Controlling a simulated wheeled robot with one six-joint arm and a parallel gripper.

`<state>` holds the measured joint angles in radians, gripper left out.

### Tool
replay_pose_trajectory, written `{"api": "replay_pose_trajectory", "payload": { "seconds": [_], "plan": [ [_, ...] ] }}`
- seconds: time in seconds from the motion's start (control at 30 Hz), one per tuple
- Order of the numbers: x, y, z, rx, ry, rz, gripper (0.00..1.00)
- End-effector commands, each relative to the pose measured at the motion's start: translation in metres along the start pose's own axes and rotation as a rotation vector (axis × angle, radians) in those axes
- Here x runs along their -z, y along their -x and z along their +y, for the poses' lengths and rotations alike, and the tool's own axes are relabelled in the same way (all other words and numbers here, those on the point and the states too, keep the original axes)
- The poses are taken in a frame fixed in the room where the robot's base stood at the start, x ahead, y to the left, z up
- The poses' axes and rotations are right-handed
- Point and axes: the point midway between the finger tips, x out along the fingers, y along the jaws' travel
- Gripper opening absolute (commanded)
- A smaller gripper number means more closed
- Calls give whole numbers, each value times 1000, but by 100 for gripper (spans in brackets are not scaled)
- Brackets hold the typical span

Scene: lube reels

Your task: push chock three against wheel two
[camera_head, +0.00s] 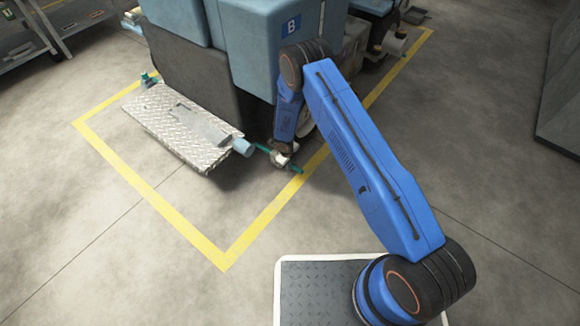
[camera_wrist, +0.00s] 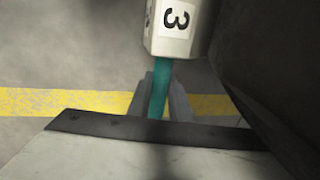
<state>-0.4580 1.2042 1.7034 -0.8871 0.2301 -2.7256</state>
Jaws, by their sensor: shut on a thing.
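Chock three (camera_wrist: 172,35) is a pale block with a black 3 on its end and a teal handle (camera_wrist: 158,92). It shows at the top of the wrist view. My gripper (camera_wrist: 163,98) is shut on the teal handle, its grey fingers on either side. In the head view my gripper (camera_head: 282,159) is low beside the machine, and a teal rod (camera_head: 297,168) sticks out near it. A dark rounded form, which looks like a wheel (camera_wrist: 265,60), is close to the right of the chock. No wheel number shows, and I cannot tell whether they touch.
A blue and grey machine (camera_head: 250,50) marked B stands inside a yellow floor line (camera_head: 224,246). Its tread-plate step (camera_head: 180,125) is left of my gripper. Shelves (camera_head: 70,22) stand at the far left, and a dark panel (camera_head: 562,95) at the right. The front floor is clear.

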Motion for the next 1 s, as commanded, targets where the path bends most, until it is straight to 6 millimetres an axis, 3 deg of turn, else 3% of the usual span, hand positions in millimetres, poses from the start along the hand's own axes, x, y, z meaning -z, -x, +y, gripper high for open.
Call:
{"api": "replay_pose_trajectory", "payload": {
  "seconds": [0.13,0.17,0.23,0.63,1.0],
  "plan": [
    [0,0,0,0,-1,0,0],
    [0,0,0,0,-1,0,25],
    [0,0,0,0,-1,0,40],
    [0,6,0,0,0,0,40],
    [-1,57,0,0,-1,-2,40]
  ]
}}
